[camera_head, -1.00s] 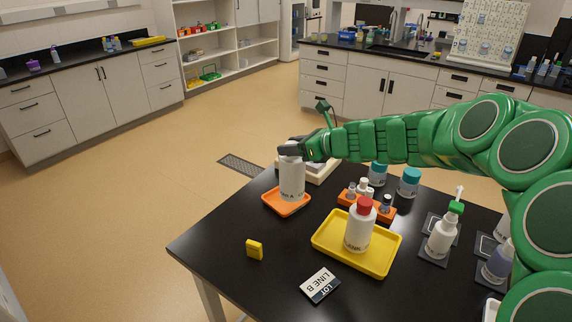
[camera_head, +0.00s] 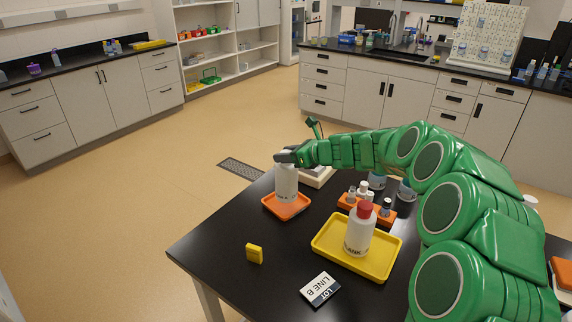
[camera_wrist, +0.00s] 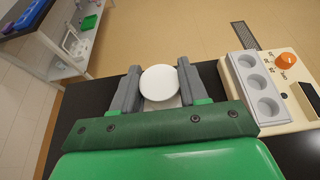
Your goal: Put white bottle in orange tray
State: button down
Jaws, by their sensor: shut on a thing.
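The white bottle (camera_head: 287,185) is upright at the orange tray (camera_head: 299,208), its lower end within the tray's outline in the head view. I cannot tell whether its base touches the tray floor. My gripper (camera_head: 286,158) is shut on the bottle's upper part. In the wrist view the bottle's round white top (camera_wrist: 159,83) sits between the two grey fingers of my gripper (camera_wrist: 160,70). The tray is not clearly visible in the wrist view.
A yellow tray (camera_head: 326,243) holds a red-capped bottle (camera_head: 359,232). An orange rack (camera_head: 378,214) with small bottles stands behind it. A pale device (camera_wrist: 288,104) stands close beside my gripper. A yellow block (camera_head: 254,253) and a label card (camera_head: 320,289) lie in front.

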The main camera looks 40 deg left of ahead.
jog(key=shift+w+a+f, duration=0.3)
jog(key=shift+a+f, duration=0.05)
jog(key=shift+f, duration=1.7)
jog(key=c, duration=0.6)
grip_release()
jog(key=shift+f, duration=0.15)
jog(key=shift+d+r, duration=0.25)
jog(key=shift+r, duration=0.05)
jog(key=v, duration=1.1)
jog(key=shift+d, duration=0.25)
